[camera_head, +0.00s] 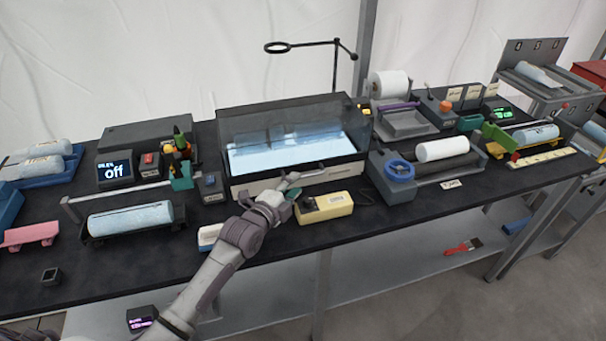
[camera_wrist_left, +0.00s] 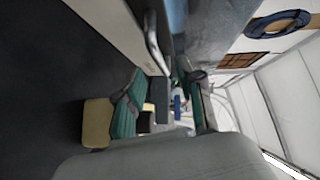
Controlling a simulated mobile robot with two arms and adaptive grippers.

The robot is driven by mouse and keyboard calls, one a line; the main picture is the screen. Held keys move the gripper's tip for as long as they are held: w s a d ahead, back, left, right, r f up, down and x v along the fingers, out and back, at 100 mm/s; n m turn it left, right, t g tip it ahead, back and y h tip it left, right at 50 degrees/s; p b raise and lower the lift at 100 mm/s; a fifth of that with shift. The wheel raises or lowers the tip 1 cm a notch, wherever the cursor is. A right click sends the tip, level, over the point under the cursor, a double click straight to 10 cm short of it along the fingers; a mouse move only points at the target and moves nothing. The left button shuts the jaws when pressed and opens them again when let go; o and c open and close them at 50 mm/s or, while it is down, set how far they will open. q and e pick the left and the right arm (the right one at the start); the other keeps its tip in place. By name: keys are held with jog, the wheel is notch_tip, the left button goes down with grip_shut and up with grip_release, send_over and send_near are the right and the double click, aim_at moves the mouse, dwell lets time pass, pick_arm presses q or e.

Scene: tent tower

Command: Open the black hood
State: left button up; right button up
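The black hood (camera_head: 290,112) stands at the middle of the bench in the head view. It has a dark frame and see-through panels over a brightly lit inside, and it looks closed down on its pale base (camera_head: 345,168). My left gripper (camera_head: 292,184) is at the hood's lower front edge. In the left wrist view its two fingers (camera_wrist_left: 165,100) are spread apart, with nothing seen held between them. A curved metal handle (camera_wrist_left: 155,45) on a pale front shows just beyond the fingertips. I cannot tell whether they touch. My right gripper is not in view.
A yellow box (camera_head: 325,206) sits close to the right of my left gripper. A small dark switch box (camera_head: 211,187) is to its left. A blue-wheeled device (camera_head: 393,179) stands right of the hood. A ring on a stand (camera_head: 278,47) rises behind the hood.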

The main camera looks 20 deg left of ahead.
aim_at(302, 176)
pick_arm(q)
jog(key=x, duration=0.4)
jog(key=shift+a, duration=0.1)
jog(key=shift+w, duration=0.3)
jog(key=shift+w+d+f, duration=0.1)
jog(key=shift+w+d, duration=0.1)
jog(key=shift+w, duration=0.15)
jog(key=shift+c, duration=0.3)
jog(key=c, duration=0.5)
grip_shut()
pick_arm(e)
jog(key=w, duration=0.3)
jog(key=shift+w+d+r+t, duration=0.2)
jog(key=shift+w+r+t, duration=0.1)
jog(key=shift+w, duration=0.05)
